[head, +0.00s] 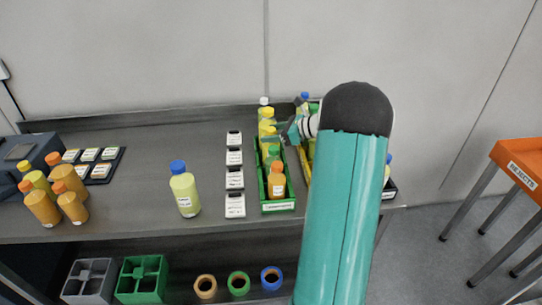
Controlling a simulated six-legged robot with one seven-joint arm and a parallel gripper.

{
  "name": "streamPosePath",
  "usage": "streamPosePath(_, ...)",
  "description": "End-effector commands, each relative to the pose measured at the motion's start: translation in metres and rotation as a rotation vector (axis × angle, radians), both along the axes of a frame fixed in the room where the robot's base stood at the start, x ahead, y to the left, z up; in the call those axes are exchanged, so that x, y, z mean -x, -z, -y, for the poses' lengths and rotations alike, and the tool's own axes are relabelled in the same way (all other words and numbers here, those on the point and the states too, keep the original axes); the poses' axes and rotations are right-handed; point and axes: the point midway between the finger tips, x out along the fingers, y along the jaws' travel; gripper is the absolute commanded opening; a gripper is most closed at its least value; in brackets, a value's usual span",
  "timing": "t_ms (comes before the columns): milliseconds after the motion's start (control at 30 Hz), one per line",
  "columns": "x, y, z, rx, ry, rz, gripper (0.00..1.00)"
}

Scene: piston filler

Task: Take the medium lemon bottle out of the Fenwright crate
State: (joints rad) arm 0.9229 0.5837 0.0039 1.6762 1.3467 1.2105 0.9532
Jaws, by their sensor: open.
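A green crate (278,207) stands near the right of the bench and holds a row of several bottles; its front label is too small to read. Its front bottle (277,187) is orange with an orange cap. Behind it are a green-capped bottle (272,157) and yellow bottles (266,129). A yellow crate (305,165) beside it is mostly hidden by my arm. I cannot tell which crate is Fenwright or which bottle is the medium lemon one. My gripper (286,131) is open, close to the rear bottles of the green crate; contact is unclear.
A pale yellow bottle (184,193) with a blue cap stands alone on the bench. White labelled blocks (235,180) line the green crate's left side. Orange and yellow bottles (42,208) stand far left. An orange rejects table (525,165) is at right. Bench space left of centre is clear.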

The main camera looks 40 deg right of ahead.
Motion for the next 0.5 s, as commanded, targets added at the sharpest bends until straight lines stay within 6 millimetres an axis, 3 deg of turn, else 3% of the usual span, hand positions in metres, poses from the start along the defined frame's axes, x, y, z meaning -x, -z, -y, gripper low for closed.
streamPosePath(267, -0.0064, 0.0030, -0.0035, 0.000, 0.001, 0.000, 0.56)
streamPosePath(500, -0.0062, 0.0029, -0.0035, 0.000, 0.001, 0.000, 0.10)
